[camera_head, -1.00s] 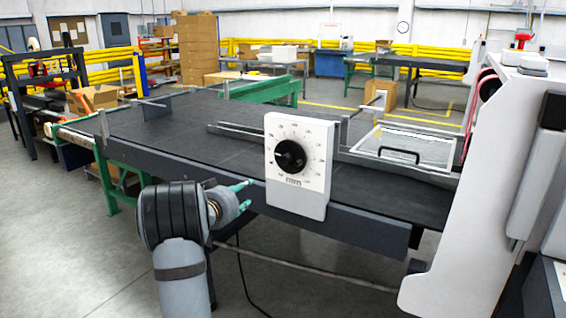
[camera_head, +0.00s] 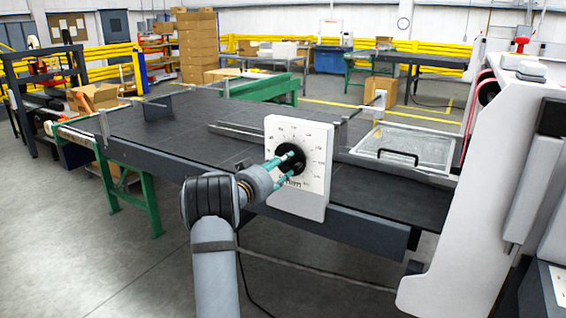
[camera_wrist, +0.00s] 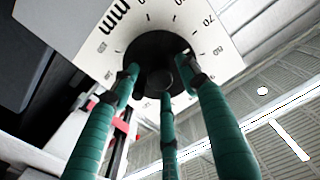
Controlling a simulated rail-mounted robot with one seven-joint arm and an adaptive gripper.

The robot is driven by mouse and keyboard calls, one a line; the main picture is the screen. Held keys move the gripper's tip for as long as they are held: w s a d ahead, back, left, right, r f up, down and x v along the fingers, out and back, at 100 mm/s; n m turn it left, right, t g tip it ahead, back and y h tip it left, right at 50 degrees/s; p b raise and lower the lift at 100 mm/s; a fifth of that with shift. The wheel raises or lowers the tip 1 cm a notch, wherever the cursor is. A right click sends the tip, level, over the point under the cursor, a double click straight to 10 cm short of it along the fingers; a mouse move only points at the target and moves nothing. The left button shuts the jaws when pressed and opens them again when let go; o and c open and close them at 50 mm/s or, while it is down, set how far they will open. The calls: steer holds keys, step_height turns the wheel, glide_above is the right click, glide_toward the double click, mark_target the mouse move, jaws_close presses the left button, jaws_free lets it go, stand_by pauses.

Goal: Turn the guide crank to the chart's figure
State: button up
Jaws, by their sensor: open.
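The guide crank is a round black knob (camera_head: 290,157) on a white dial plate (camera_head: 314,150) with a ring of printed figures, fixed to the near side of the feeder table. My gripper (camera_head: 279,164) is in front of the knob with its green fingers pointing at it. In the wrist view the black knob (camera_wrist: 150,52) is close ahead, and the fingers of my gripper (camera_wrist: 163,85) are spread open around its face. I cannot tell whether the fingertips touch it. The plate (camera_wrist: 215,25) shows "mm", 70 and 80. The knob's setting is unclear. I cannot make out a chart.
The dark feeder table (camera_head: 180,125) runs behind the dial. A clear-topped panel with a black handle (camera_head: 398,157) lies to the right of it. A tall white machine housing (camera_head: 480,200) stands at the right. The grey floor in front is open.

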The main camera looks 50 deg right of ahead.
steer(key=shift+d, duration=0.3)
steer(key=shift+c, duration=0.6)
jaws_close()
steer(key=shift+n, duration=0.4)
steer(key=shift+o, duration=0.6)
jaws_free()
steer(key=shift+a, duration=0.1)
